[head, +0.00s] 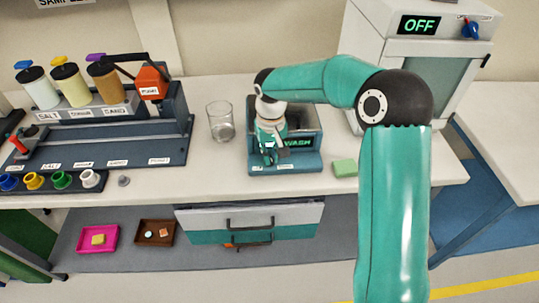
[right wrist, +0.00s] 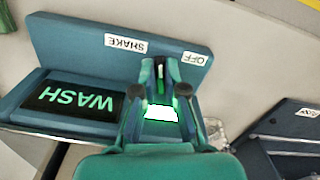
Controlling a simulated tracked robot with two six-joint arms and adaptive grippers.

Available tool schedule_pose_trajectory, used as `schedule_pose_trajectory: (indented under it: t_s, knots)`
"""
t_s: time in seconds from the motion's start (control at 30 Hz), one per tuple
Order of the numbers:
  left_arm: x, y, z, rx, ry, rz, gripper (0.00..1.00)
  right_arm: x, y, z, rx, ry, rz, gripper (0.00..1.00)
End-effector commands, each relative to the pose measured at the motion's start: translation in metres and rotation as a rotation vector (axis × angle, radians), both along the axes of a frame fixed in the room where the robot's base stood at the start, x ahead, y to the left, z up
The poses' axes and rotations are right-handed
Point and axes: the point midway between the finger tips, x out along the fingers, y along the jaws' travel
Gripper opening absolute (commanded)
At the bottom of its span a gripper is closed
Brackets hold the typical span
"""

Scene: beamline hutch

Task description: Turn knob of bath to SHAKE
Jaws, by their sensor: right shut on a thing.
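The bath (head: 312,160) is a blue-grey box with an open top on the bench, in the middle of the head view. Its display (head: 298,143) reads WASH in green; the display (right wrist: 75,97) also shows, upside down, in the right wrist view. My right gripper (head: 272,155) reaches down at the bath's front. In the right wrist view my right gripper (right wrist: 160,88) is shut on the knob (right wrist: 160,72), which is mostly hidden between the fingers. A SHAKE label (right wrist: 126,43) and an OFF label (right wrist: 193,58) lie beside the knob. My left gripper is not in view.
A glass beaker (head: 221,122) stands left of the bath and a green block (head: 344,168) right of it. A rack (head: 100,150) with bottles fills the bench's left. A white cabinet (head: 400,50) with an OFF display stands behind my right arm.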

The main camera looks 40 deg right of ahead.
Motion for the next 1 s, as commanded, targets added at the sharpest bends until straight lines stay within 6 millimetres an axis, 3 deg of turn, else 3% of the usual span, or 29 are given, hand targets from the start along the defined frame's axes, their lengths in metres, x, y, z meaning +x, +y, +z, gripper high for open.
schedule_pose_trajectory:
  t_s: [0.5, 1.0]
  knots:
    - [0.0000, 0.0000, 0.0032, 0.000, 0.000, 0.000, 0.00, 0.0018, -0.0036, 0.0023, -0.002, -0.009, 0.367, 0.00]
    - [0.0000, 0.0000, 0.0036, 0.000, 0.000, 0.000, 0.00, 0.0022, -0.0044, 0.0024, -0.003, -0.010, 0.437, 0.00]
